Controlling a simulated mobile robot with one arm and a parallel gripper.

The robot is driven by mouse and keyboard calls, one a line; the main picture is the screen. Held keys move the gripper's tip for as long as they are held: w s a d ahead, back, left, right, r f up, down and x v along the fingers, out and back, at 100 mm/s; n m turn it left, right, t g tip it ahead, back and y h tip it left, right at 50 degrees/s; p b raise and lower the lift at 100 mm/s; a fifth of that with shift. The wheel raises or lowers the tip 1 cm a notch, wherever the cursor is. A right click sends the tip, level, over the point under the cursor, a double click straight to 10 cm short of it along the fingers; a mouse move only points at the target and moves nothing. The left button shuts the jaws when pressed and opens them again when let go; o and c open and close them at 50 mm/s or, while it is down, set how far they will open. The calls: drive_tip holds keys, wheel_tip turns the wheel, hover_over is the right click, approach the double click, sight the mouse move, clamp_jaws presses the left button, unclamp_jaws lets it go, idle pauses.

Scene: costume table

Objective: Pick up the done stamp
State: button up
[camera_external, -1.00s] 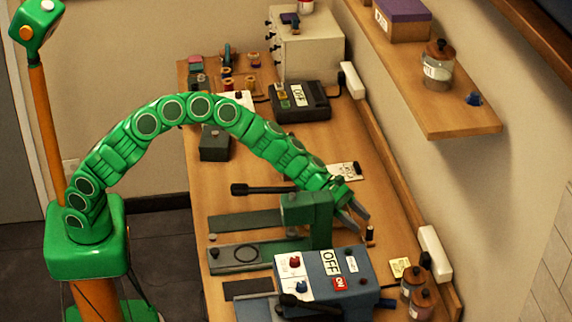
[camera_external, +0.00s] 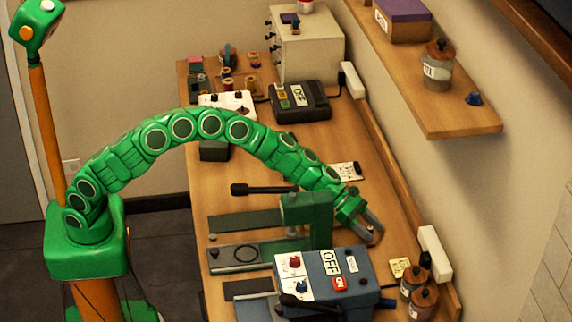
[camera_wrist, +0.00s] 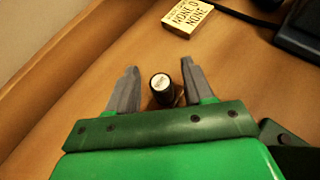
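The stamp (camera_wrist: 161,86) shows in the wrist view as a small dark upright cylinder with a pale label on top; the print is too small to read. It stands on the wooden table (camera_wrist: 100,75) between the fingers of my gripper (camera_wrist: 155,88), closer to the right finger. The fingers are apart, and I see a gap between the left finger and the stamp. In the external view my gripper (camera_external: 374,230) is low over the table, right of the green press (camera_external: 306,210). The stamp is hidden there behind the fingers.
A blue-grey box (camera_external: 325,275) marked OFF stands in front of the press. Jars (camera_external: 413,280) and a white power strip (camera_external: 434,250) stand to the right. A printed block (camera_wrist: 188,18) lies beyond the stamp. A wall shelf (camera_external: 440,100) overhangs the back right.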

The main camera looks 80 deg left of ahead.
clamp_jaws()
